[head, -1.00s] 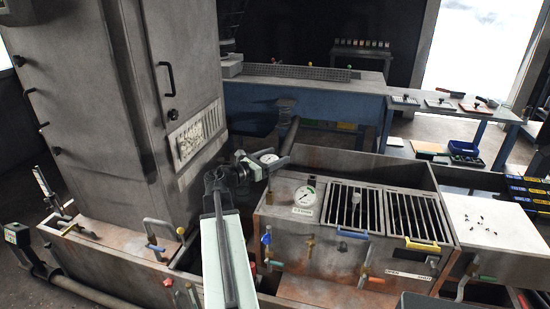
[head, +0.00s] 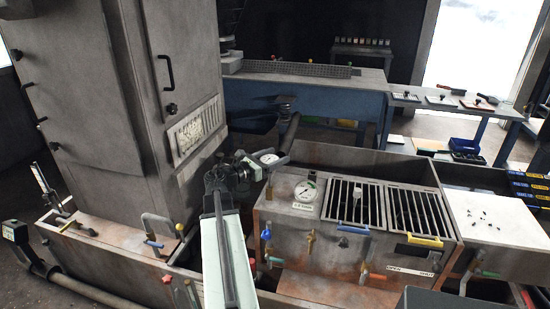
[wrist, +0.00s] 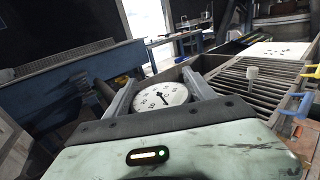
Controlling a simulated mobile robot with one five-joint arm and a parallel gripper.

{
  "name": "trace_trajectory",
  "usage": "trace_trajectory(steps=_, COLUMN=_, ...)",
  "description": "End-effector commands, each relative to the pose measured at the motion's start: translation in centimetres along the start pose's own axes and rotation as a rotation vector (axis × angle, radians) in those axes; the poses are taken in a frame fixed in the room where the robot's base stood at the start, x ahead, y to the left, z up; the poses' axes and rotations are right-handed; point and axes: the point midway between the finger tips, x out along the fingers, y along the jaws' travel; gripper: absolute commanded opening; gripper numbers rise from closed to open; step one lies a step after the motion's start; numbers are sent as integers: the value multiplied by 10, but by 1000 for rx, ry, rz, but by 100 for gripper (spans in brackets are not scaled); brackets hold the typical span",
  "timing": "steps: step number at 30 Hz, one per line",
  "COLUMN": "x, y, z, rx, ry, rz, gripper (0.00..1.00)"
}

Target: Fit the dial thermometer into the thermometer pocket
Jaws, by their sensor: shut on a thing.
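The dial thermometer has a round white face with a dark needle; in the wrist view the dial (wrist: 160,97) sits between my two grey fingers. In the head view the same dial (head: 269,158) is held at the end of my arm, left of the steel box. My gripper (head: 262,165) is shut on it, above the box's left back corner and apart from the box top. The stem is hidden. I cannot pick out the thermometer pocket for certain; a small brass fitting (head: 311,242) stands on the box front.
The steel box carries a fixed round gauge (head: 306,191) with a label below, and barred grates (head: 385,207) with blue and yellow handles. A tall grey cabinet (head: 110,110) stands left. A blue bench (head: 300,105) is behind. A pale tabletop (head: 495,222) lies right.

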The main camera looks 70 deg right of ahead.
Motion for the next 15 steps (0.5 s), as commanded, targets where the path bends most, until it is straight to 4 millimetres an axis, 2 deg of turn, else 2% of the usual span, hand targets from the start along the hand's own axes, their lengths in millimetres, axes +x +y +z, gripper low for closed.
trace_trajectory(steps=15, x=0, y=0, z=-14, rx=0, ry=0, rz=0, gripper=21)
